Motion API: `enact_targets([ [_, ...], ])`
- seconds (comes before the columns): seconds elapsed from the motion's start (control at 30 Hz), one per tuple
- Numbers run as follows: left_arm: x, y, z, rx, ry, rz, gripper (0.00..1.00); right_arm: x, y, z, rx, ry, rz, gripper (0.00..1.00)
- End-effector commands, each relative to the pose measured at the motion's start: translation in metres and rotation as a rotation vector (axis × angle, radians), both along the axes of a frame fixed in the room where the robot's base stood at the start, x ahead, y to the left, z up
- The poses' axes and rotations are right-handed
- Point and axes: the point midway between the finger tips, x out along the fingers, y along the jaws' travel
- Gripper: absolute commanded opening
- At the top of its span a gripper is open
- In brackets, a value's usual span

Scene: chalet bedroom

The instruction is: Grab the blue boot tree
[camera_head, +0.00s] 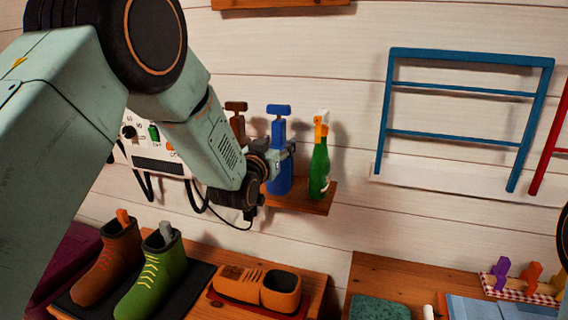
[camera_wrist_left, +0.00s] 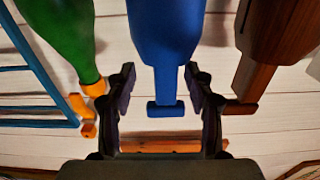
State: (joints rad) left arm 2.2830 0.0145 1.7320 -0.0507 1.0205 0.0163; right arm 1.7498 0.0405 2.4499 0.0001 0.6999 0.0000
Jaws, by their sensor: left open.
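The blue boot tree (camera_head: 278,128) stands upright on a small wooden wall shelf (camera_head: 318,201), its T-shaped handle on top. My left arm reaches in from the left, and my left gripper (camera_head: 287,152) is at the boot tree, partly covering it. In the left wrist view, which is upside down, the blue boot tree (camera_wrist_left: 167,35) sits between the two spread fingers of the left gripper (camera_wrist_left: 160,82). Its neck and handle lie in the gap, with space visible on both sides. The gripper is open. My right gripper is not in view.
A brown boot tree (camera_head: 236,120) stands left of the blue one, and a green bottle-like object with an orange top (camera_head: 319,165) stands right, both close by. Below are a green boot (camera_head: 155,276), a brown boot (camera_head: 108,266) and an orange shoe (camera_head: 258,288).

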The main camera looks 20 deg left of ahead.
Motion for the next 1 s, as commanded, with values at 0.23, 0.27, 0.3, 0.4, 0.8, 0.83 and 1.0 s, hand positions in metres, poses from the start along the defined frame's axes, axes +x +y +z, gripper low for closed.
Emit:
enact_targets([
  [0.23,0.031,-0.002,-0.001,0.000,0.000,-0.001,0.53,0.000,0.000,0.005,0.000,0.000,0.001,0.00],
  [0.27,0.034,-0.003,-0.001,0.000,0.000,-0.001,0.53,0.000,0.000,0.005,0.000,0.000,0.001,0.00],
  [0.3,0.037,-0.003,-0.001,-0.001,0.001,-0.001,0.53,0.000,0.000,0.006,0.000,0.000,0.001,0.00],
  [0.4,0.040,-0.004,-0.001,-0.001,0.000,-0.002,0.53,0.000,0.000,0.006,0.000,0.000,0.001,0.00],
  [0.8,0.041,-0.004,-0.001,-0.001,0.001,-0.002,0.38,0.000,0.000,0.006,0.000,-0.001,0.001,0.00],
  [0.83,0.041,-0.004,-0.001,-0.001,0.001,-0.002,0.36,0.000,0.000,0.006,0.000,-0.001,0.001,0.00],
  [1.0,0.041,-0.004,-0.001,-0.001,0.001,-0.002,0.21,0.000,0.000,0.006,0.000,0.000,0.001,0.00],
])
